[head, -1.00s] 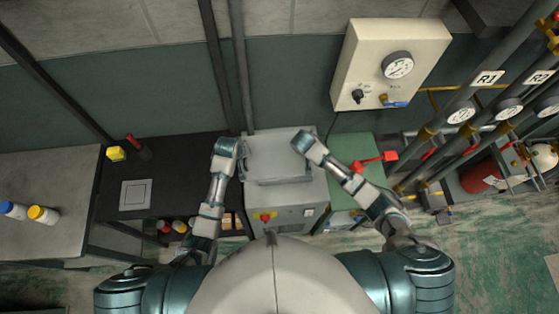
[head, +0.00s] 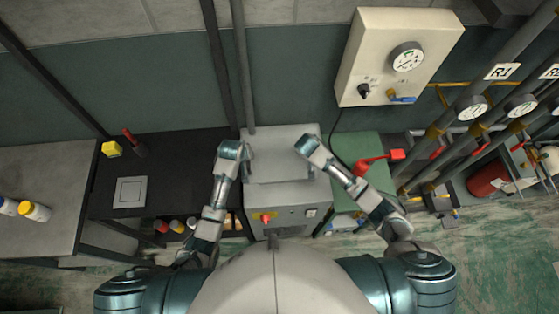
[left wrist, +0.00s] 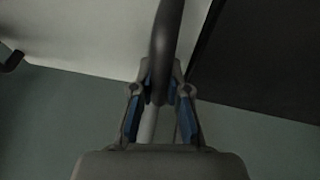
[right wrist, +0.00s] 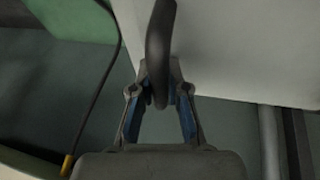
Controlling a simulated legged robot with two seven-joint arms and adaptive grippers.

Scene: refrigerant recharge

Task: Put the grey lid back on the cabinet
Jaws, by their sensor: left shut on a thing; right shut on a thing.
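The grey cabinet (head: 287,220) stands in the middle of the head view, with a red knob on its front. The grey lid (head: 282,165) is over its top, between my two grippers. My left gripper (head: 244,151) is shut on a dark curved handle (left wrist: 168,40) at the lid's left side. My right gripper (head: 306,146) is shut on the matching handle (right wrist: 160,40) at the right side. Pale panel surface shows beside both handles in the wrist views. I cannot tell whether the lid is fully seated on the cabinet.
A green-topped unit (head: 352,150) with a red-handled tool (head: 375,160) adjoins on the right. A gauge box (head: 395,60) hangs behind.

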